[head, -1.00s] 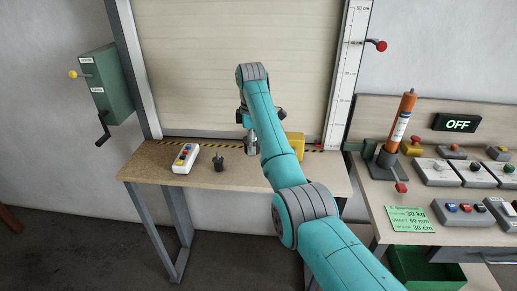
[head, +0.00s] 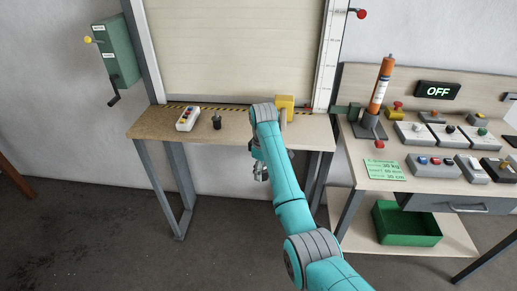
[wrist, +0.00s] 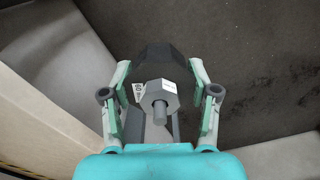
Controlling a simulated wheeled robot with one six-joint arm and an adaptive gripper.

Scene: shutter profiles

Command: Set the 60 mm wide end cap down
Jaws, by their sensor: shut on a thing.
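My gripper (wrist: 160,98) is shut on a dark grey octagonal end cap (wrist: 158,72), which shows in the wrist view between the two fingers. The cap has a round pin at its centre and small white labels. In the head view my gripper (head: 260,172) hangs in front of the wooden table's front edge, at its right part. The held cap is mostly hidden there by my arm. Below the cap in the wrist view is dark floor.
The wooden table (head: 160,124) holds a white button box (head: 188,118), a small dark piece with a pin (head: 216,122) and a yellow block (head: 285,103). Its middle is clear. A bench (head: 350,150) with control boxes and an orange cylinder (head: 381,85) stands at right, above a green bin (head: 407,223).

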